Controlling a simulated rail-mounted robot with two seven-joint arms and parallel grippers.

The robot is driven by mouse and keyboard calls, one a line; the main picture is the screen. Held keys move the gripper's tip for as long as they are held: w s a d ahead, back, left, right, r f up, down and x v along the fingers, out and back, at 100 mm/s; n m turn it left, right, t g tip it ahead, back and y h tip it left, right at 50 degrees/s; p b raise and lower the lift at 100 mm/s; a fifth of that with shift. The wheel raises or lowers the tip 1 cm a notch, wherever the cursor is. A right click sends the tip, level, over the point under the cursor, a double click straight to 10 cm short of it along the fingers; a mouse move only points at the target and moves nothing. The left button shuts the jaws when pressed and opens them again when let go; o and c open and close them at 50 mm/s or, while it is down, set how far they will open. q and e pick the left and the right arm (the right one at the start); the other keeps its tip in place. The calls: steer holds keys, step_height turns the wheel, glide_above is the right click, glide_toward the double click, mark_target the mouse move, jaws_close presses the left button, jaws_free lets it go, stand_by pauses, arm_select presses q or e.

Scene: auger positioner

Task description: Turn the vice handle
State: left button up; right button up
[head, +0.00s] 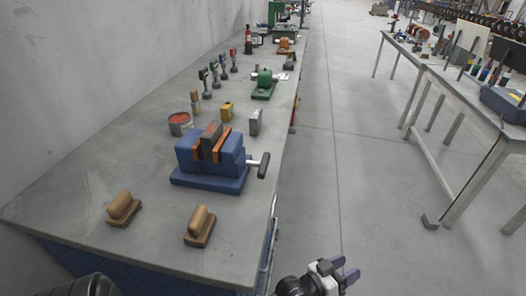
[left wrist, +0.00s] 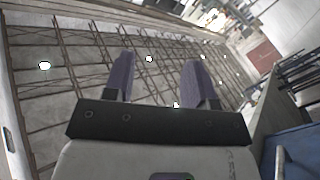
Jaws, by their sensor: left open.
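The blue vice (head: 210,177) stands on the grey workbench, with orange jaw faces closed around a dark upright plate (head: 211,140). Its handle (head: 263,165), a metal shaft with a black grip, sticks out on the right towards the bench edge. My left gripper (head: 347,269) is at the bottom of the head view, beyond the bench's right edge, below and right of the handle and well apart from it. It is open and empty; in the left wrist view two purple fingers (left wrist: 158,64) stand apart. The vice handle is not visible there. My right gripper is not in view.
Two wooden-handled brushes (head: 123,208) lie on the near workbench (head: 75,215). A red-topped tin (head: 180,123), a yellow block (head: 227,112) and a green machine (head: 264,84) stand behind the vice. The aisle floor (head: 345,150) is clear; another table (head: 455,95) stands right.

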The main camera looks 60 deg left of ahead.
arm_select(q)
steer(key=w+a+r+n+y+p, duration=0.3)
steer(key=r+n+y+p, duration=0.15)
steer(key=r, duration=0.35)
steer(key=w+a+r+n+y+p, duration=0.2)
steer(key=a+r+n+y+p, duration=0.15)
steer(key=r+n+y, duration=0.35)
steer(key=w+a+r+n+y+p, duration=0.3)
steer(key=r+n+y+p, duration=0.15)
steer(key=r, duration=0.45)
steer(key=n+g+y+p, duration=0.2)
steer(key=n+g+p, duration=0.7)
steer(key=n+g, duration=1.5)
glide_toward(265, 162)
steer(key=a, duration=0.2)
steer(key=s+a+f+m+g+p, duration=0.1)
steer(key=a, duration=0.2)
steer(key=s+a+m+g+p, duration=0.1)
steer(key=a, duration=0.2)
steer(key=shift+s+a+f, duration=0.1)
steer(key=shift+f, duration=0.2)
steer(key=shift+p+x, duration=0.3)
steer(key=shift+x, duration=0.55)
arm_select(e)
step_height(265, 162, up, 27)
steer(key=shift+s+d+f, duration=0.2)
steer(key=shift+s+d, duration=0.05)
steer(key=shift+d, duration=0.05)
arm_select(q)
steer(key=shift+f, duration=0.1)
